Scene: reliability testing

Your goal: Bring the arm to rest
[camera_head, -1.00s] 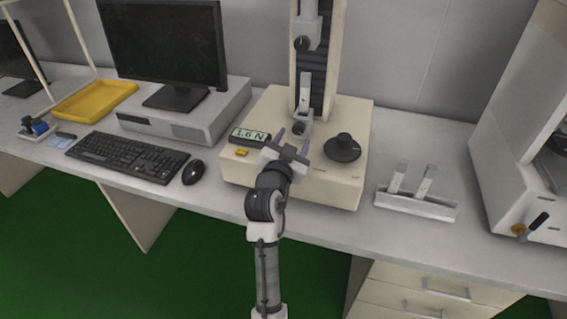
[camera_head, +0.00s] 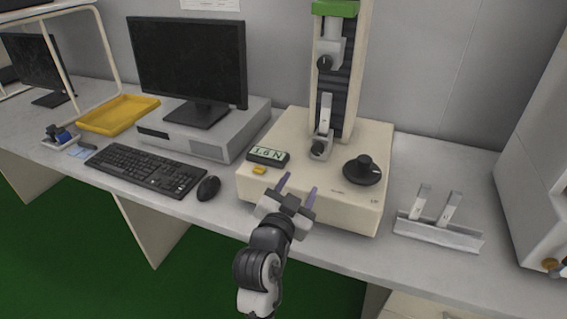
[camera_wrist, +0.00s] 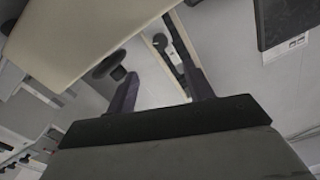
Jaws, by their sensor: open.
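My gripper (camera_head: 297,190) is open and empty in the head view, in front of the cream test machine (camera_head: 310,185), over its front edge. Its two purple fingers stand apart and point toward the machine. My arm reaches up from the bottom of the picture. In the wrist view my gripper (camera_wrist: 160,88) shows both dark fingers spread with nothing between them. The machine's body (camera_wrist: 85,35) fills the upper left there, with its black knob (camera_wrist: 108,64) beside the left finger.
The machine's small display (camera_head: 267,155) reads 1.6 N. A rack with metal strips (camera_head: 440,232) is to the right. A mouse (camera_head: 208,188), keyboard (camera_head: 147,170), monitor (camera_head: 187,62) and yellow tray (camera_head: 118,114) are to the left. Bare table lies between mouse and machine.

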